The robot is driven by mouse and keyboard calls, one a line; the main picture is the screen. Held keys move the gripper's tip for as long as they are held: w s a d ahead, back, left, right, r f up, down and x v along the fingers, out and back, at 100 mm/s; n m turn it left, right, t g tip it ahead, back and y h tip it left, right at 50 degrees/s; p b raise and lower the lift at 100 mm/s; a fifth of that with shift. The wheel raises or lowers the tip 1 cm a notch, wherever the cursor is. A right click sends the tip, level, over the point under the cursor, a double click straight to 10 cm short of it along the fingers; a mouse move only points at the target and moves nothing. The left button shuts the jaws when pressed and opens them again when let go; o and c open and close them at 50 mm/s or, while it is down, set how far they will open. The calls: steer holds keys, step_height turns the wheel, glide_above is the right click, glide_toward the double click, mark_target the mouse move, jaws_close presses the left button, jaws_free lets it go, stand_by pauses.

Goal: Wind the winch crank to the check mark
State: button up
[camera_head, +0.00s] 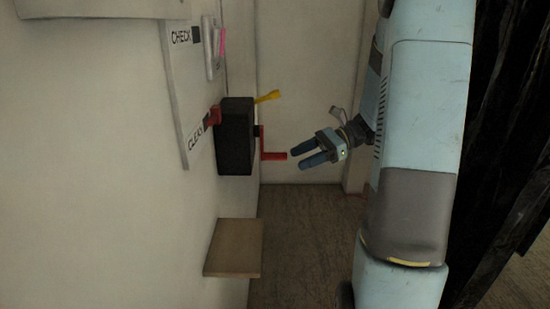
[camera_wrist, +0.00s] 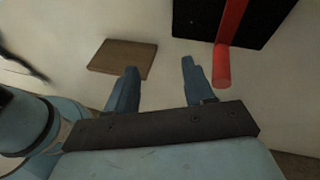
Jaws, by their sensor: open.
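The winch is a black box (camera_head: 235,136) on the wall at left of centre in the head view. Its red crank (camera_head: 272,156) sticks out to the right and ends in a short handle. In the wrist view the red crank handle (camera_wrist: 222,68) hangs in front of the black box (camera_wrist: 205,20), at the upper right. My gripper (camera_head: 299,157) is open and empty, its fingertips close to the handle's end and apart from it. In the wrist view the handle is beyond and right of my fingers (camera_wrist: 158,80). The board (camera_head: 190,90) carries the labels CHECK (camera_head: 181,36) and CLEAN (camera_head: 196,134), with a red pointer (camera_head: 214,114) near CLEAN.
A yellow lever-like piece (camera_head: 267,96) sticks out from the top of the black box. A wooden shelf (camera_head: 233,248) juts from the wall below. White and pink rods (camera_head: 221,45) hang beside the board. The space right of the crank holds only my arm.

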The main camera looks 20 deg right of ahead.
mark_target(276, 157)
steer(key=w+d+f+m+t+y, duration=0.35)
steer(key=w+d+m+t, duration=0.2)
steer(key=d, duration=0.25)
steer(key=shift+g+h, duration=0.25)
steer(key=shift+g, duration=0.1)
steer(key=x, duration=0.9)
steer(key=f+x, duration=0.1)
steer(key=x, duration=0.3)
steer(key=shift+a, duration=0.35)
jaws_close()
steer(key=shift+w, duration=0.1)
